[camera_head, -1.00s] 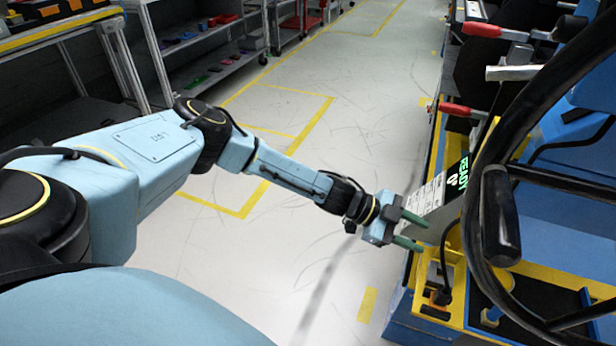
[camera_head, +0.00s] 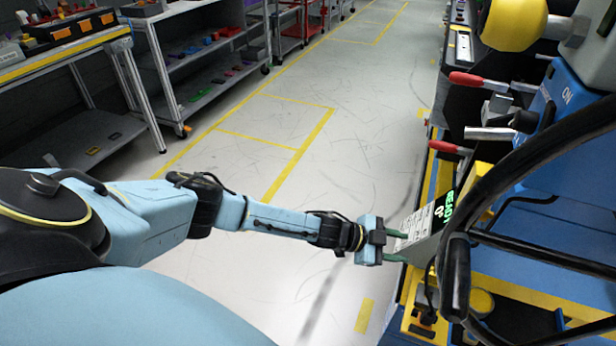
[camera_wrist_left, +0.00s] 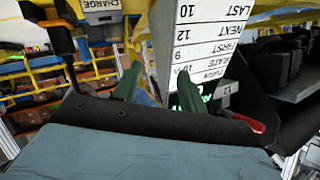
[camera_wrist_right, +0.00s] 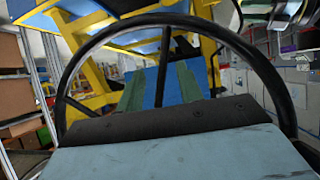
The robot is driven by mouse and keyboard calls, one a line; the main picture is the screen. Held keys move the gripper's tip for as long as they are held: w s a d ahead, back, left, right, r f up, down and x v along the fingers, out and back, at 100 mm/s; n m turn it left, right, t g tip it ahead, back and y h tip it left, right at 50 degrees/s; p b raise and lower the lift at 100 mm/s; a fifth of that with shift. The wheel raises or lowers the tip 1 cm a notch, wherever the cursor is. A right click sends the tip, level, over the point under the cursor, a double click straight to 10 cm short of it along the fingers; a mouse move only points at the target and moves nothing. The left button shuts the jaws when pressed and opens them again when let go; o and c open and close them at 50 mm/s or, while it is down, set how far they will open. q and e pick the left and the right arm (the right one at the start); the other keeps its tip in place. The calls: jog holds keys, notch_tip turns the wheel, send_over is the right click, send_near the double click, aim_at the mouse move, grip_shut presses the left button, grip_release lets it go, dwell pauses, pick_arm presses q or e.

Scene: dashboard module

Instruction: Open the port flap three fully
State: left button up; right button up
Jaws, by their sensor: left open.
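No port flap marked three can be made out in any view. A grey panel box with a white label sheet (camera_head: 420,222) and a green READY display (camera_head: 445,207) stands on the yellow and blue module at the right. My left gripper (camera_head: 397,247) is open and empty, with its fingertips close to the box's lower left side; contact cannot be told. In the left wrist view the open fingers (camera_wrist_left: 158,84) point at the label sheet (camera_wrist_left: 205,45), printed with upside-down words.
The black steering wheel (camera_head: 456,275) fills the right foreground. Red-handled levers (camera_head: 475,80) stand behind the panel. A CHARGE label (camera_wrist_left: 102,17) shows in the left wrist view. Shelves (camera_head: 200,60) line the far left. The floor (camera_head: 340,160) between is clear.

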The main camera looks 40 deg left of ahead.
pick_arm(q)
jog(key=s+a+f+n+g+y+p, duration=0.1)
jog(key=s+a+f+n+y+p, duration=0.1)
jog(key=s+f, duration=0.3)
jog(key=s+a+f+n+g+y+p, duration=0.1)
jog(key=s+a+f+n+y+p, duration=0.2)
jog(key=s, duration=0.7)
jog(key=s+a+f+n+y+p, duration=0.3)
jog(key=s+f+n+p, duration=0.1)
jog(key=s+f+p, duration=0.2)
jog(key=shift+s+a+f+g+y, duration=0.2)
jog(key=shift+s+f+g+y, duration=0.15)
jog(key=shift+s+f, duration=0.6)
jog(key=shift+r, duration=0.15)
